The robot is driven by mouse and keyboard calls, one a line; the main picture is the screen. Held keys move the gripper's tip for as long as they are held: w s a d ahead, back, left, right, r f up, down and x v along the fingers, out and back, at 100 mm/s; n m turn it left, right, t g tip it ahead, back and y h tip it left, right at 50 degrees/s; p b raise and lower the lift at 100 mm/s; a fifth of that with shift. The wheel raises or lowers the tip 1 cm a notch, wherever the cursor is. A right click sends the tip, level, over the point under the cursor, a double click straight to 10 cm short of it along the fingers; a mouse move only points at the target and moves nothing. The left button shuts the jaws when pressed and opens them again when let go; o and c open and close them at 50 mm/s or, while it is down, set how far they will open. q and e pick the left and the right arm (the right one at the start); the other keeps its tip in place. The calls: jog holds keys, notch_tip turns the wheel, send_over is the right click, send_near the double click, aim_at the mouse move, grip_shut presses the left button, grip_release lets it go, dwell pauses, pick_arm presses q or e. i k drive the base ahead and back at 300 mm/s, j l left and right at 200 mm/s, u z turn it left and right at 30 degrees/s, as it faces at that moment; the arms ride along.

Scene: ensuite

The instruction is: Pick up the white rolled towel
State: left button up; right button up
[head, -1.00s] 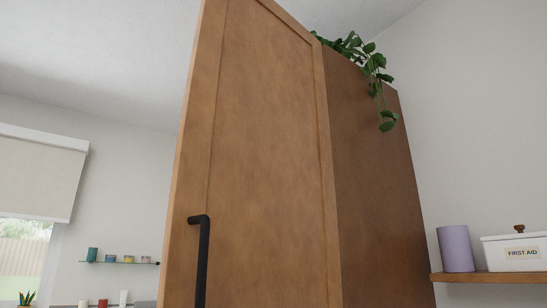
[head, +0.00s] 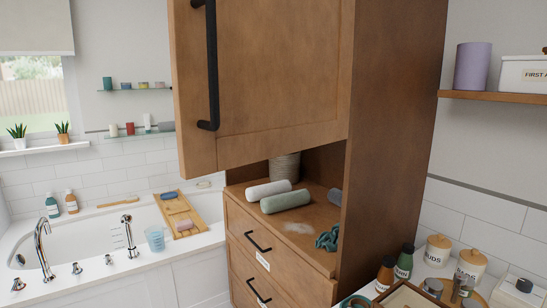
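A white rolled towel (head: 268,190) lies on the open shelf of the wooden cabinet, below the upper door. A grey-green rolled towel (head: 285,202) lies just in front of it and to the right, close beside it. Neither of my grippers shows in the head view.
The upper cabinet door (head: 270,75) hangs above the shelf. Drawers (head: 255,250) lie below. A bathtub is left; a counter with bottles (head: 404,262) is right.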

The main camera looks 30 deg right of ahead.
aim_at(254, 194)
jog(key=i+j+z, duration=0.35)
jog(key=j+z, duration=0.15)
jog(key=i+j+z, duration=0.2)
jog(key=j, duration=0.25)
jog(key=j+z, duration=0.25)
jog(key=i+j+z, duration=0.45)
jog(key=j, duration=0.15)
jog(key=i+j+z, duration=0.55)
jog(key=j+z, duration=0.15)
jog(key=i+j+z, duration=0.2)
jog(key=j, duration=0.2)
jog(key=k, duration=0.1)
